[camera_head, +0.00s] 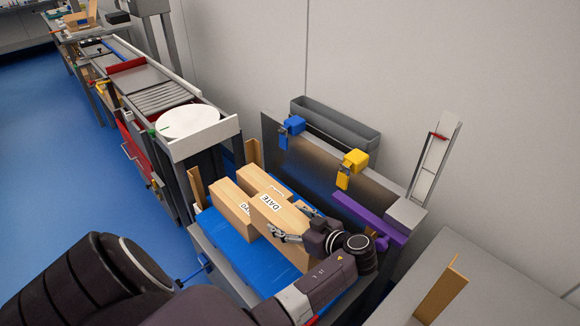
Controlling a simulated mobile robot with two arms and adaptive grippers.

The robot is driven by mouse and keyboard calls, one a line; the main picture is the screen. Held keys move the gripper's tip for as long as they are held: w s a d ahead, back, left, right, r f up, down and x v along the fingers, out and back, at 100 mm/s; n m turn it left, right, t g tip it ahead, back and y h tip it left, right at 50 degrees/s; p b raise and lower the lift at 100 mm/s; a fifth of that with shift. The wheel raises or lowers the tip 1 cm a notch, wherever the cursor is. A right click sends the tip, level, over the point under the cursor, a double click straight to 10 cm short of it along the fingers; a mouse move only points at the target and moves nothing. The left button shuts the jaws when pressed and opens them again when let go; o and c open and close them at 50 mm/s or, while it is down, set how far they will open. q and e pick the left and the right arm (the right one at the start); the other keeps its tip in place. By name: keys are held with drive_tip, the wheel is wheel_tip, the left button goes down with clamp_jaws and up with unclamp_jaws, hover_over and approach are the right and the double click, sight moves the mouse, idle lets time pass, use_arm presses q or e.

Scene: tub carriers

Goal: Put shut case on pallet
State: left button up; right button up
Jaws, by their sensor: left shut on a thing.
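A shut tan cardboard case (262,199) with a "DATE" label is over the blue pallet (218,236) in the head view. My left gripper (293,221) is shut on this case, with a finger showing on either side of it. A second tan case (228,202) with a partly covered label stands on the pallet, close along the left of the held one. I cannot tell whether the held case rests on the pallet or hangs just above it. My gripper and wrist hide its near right part. My right gripper is out of view.
Wooden corner posts (252,153) stand by the pallet. A metal panel with a blue clamp (291,127), a yellow clamp (354,161) and a purple bar (368,218) borders it behind. A roller conveyor (165,97) with a white round plate (186,121) runs back left. The blue floor at left is clear.

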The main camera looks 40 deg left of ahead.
use_arm(q)
wheel_tip(320, 180, down, 10)
drive_tip(key=shift+w+f+b, duration=0.15)
drive_tip(key=shift+f+b, duration=0.1)
drive_tip(key=shift+b, duration=0.25)
drive_tip(key=shift+f+b, duration=0.65)
drive_tip(key=shift+f, duration=1.65)
drive_tip(key=o, duration=2.1)
drive_tip(key=shift+s+f, duration=0.1)
drive_tip(key=shift+s, duration=0.1)
drive_tip(key=shift+c, duration=0.2)
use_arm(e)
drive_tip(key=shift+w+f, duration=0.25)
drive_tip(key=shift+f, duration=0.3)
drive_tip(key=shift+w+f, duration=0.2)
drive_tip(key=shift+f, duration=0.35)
use_arm(q)
drive_tip(key=b+v, duration=0.1)
drive_tip(key=v, duration=1.1)
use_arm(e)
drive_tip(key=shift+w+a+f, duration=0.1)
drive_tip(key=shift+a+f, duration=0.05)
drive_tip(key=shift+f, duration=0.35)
